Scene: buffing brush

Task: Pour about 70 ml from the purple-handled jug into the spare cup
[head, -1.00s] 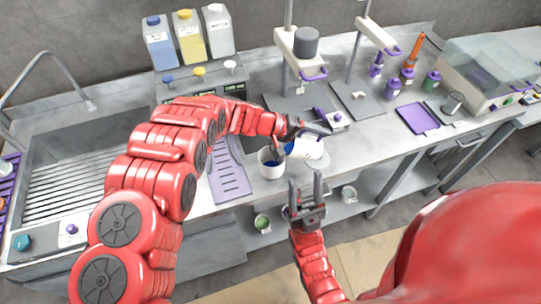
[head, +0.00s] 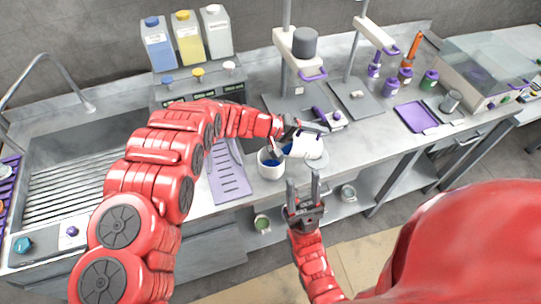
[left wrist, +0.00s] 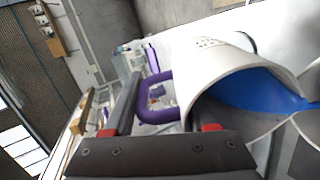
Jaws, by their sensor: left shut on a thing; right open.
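The white jug (head: 306,147) is tilted toward the left, its mouth with blue liquid at the right rim of a white cup (head: 270,170). The cup stands upright on the counter with blue inside. In the left wrist view the jug (left wrist: 208,60) shows its purple handle (left wrist: 152,95) between my fingers and blue liquid (left wrist: 255,90) near its lip. My left gripper (head: 308,127) is shut on that handle. My right gripper (head: 304,182) is open and empty in front of the counter edge.
A purple ribbed mat (head: 229,180) lies left of the cup. Behind stand a dispenser with bottles (head: 190,38) and two stands with grey bases (head: 355,98). A purple tray (head: 416,116) and small bottles are to the right. The sink (head: 70,150) is at left.

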